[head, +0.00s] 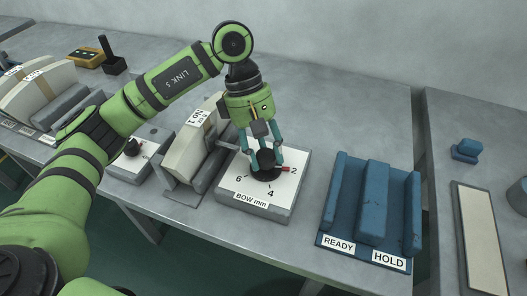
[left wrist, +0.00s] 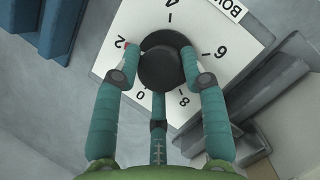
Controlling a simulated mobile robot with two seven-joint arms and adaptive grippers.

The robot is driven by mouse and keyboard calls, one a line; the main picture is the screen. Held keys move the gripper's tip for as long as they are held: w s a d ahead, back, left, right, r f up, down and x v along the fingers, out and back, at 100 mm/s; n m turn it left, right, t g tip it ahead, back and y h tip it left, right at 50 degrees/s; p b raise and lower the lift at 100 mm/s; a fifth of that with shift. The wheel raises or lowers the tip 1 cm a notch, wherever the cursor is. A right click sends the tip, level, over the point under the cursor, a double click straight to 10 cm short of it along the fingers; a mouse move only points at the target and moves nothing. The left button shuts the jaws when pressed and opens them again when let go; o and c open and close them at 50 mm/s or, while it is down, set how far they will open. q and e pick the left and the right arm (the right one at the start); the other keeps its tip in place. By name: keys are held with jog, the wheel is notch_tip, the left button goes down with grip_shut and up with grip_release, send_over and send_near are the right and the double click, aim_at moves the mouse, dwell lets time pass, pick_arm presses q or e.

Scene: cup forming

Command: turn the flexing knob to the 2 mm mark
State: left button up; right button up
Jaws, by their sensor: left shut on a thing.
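The flexing knob (head: 267,174) is a black round knob on a white dial plate (head: 236,195) labelled "BOW mm". Its red pointer (head: 286,169) lies close to the 2 mark, on the right side of the dial. My left gripper (head: 265,160) reaches down from above and is shut on the knob. In the left wrist view the knob (left wrist: 160,68) sits between the fingers of my left gripper (left wrist: 163,72), and the 2 shows just left of it. The gripper partly hides the dial. My right gripper is not in view.
A blue rack (head: 372,205) with "READY" and "HOLD" labels stands right of the dial. A cream block (head: 195,140) on a stand is close on the left. A smaller knob box (head: 140,155) lies further left. Bare table lies behind the rack.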

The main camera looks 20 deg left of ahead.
pick_arm(q)
jog(key=shift+s+d, duration=0.1)
jog(key=shift+d, duration=0.1)
jog(key=o, duration=1.1)
jog(key=shift+s+r, duration=0.1)
jog(key=shift+a+r, duration=0.15)
jog(key=shift+r, duration=0.15)
jog(key=v, duration=1.1)
jog(key=shift+r, duration=0.2)
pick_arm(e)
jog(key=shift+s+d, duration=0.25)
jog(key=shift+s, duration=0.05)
